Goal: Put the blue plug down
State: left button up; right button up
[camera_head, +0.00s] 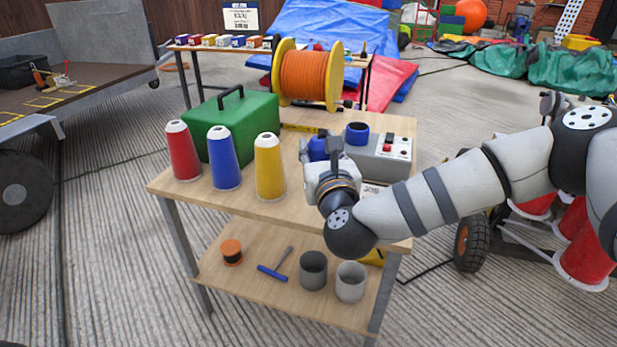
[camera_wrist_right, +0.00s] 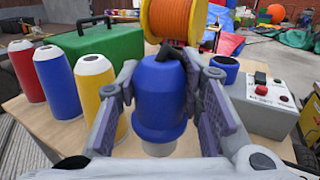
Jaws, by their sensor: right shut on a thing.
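The blue plug (camera_wrist_right: 160,100) is between the fingers of my right gripper (camera_wrist_right: 163,100) in the right wrist view, roughly upright. In the head view it shows only in part (camera_head: 318,148), behind my right gripper (camera_head: 327,150) above the wooden table (camera_head: 225,205). My right gripper is shut on it. I cannot tell whether the plug's base touches the tabletop. My left gripper is not in view.
Red, blue and yellow cones (camera_head: 269,167) stand left of the gripper. A green toolbox (camera_head: 230,132) and orange cable reel (camera_head: 307,76) are behind. A grey control box (camera_head: 385,160) with a blue socket (camera_head: 357,133) stands right. The table's front edge is close.

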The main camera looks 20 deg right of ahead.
jog(key=w+f, duration=0.1)
jog(key=f, duration=0.1)
jog(key=w+d+f+b, duration=0.1)
jog(key=f, duration=0.2)
jog(key=w+f, duration=0.1)
jog(key=f, duration=0.2)
jog(key=shift+w+d, duration=0.15)
jog(key=shift+d, duration=0.15)
jog(key=shift+f+b, duration=0.2)
jog(key=shift+b, duration=0.15)
jog(key=o, duration=1.2)
